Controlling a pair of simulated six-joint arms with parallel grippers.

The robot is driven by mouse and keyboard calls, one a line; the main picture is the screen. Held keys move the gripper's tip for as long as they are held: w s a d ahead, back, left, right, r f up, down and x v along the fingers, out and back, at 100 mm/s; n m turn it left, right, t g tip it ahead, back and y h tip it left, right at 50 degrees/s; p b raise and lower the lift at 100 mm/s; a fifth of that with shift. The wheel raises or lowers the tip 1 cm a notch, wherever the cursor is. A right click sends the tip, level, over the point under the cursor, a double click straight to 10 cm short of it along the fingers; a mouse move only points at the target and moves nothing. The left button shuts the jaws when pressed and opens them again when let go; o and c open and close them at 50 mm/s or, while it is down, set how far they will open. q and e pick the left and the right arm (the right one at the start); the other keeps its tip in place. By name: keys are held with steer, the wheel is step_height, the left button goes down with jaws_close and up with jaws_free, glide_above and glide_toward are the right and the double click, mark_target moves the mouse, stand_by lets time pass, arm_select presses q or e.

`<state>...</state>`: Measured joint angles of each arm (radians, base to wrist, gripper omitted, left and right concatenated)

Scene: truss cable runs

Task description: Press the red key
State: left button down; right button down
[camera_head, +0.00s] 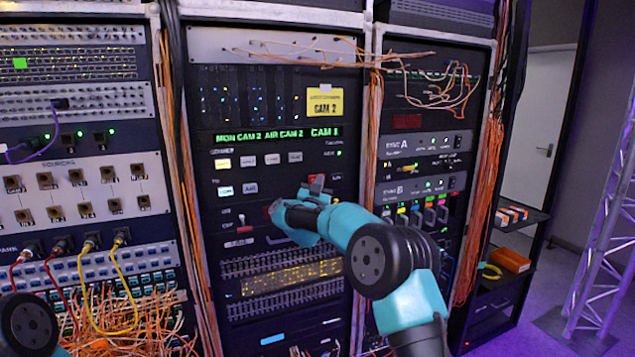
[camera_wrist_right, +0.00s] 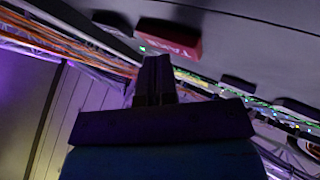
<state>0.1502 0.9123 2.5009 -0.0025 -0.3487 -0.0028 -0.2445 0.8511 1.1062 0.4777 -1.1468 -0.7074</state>
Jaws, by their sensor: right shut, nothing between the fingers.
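The red key (camera_wrist_right: 168,38) shows in the right wrist view as a raised red block with pale lettering on a dark panel. In the head view, a small red piece (camera_head: 317,179) shows just above my right gripper, on the middle rack's panel; the gripper partly covers that area. My right gripper (camera_head: 296,200) is shut and empty, close in front of the panel. In the wrist view its fingertips (camera_wrist_right: 157,62) lie just below the red key. I cannot tell whether they touch it. My left gripper is out of view; only part of my left arm shows at lower left.
Square buttons (camera_head: 250,161) sit on the middle panel, and a small red switch (camera_head: 244,229) is at lower left of it. Orange cables (camera_head: 487,190) hang along the right rack. A low shelf with an orange box (camera_head: 510,260) and a truss (camera_head: 604,220) stand at right.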

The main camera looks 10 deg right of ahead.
steer(key=shift+w, duration=0.2)
stand_by(0.3)
steer(key=shift+s, duration=0.85)
steer(key=shift+d, duration=0.1)
steer(key=shift+s+d, duration=0.2)
steer(key=shift+s, duration=1.05)
steer(key=shift+s+d, duration=0.15)
steer(key=shift+s, duration=1.1)
